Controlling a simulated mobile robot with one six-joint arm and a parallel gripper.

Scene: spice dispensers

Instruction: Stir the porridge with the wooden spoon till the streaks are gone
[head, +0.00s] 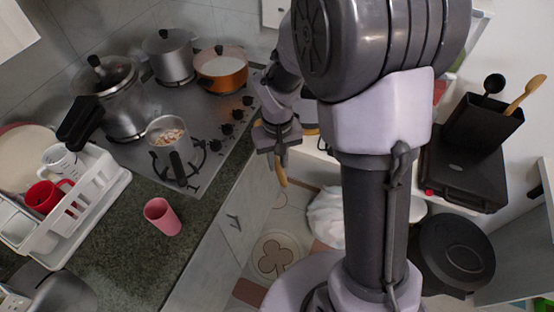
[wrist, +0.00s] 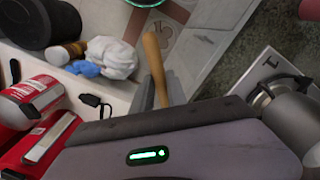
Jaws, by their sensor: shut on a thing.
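My gripper (head: 279,143) is over the floor gap, right of the counter edge, shut on the wooden spoon (head: 281,174). A tan rounded end of the spoon hangs below the jaws; it also shows in the wrist view (wrist: 153,56). The rest of the spoon is hidden, so I cannot tell which end shows. A small steel pot (head: 176,156) stands on the front of the hob, left of the gripper and apart from it. The porridge (head: 168,136) in it looks pale with brown patches; it is too small to make out streaks.
An orange pan (head: 221,75), a steel pot (head: 169,57) and a pressure cooker (head: 120,110) stand on the hob (head: 205,165). A pink cup (head: 162,217) and a white dish rack (head: 75,210) are on the counter. A white bag (wrist: 112,56) lies below.

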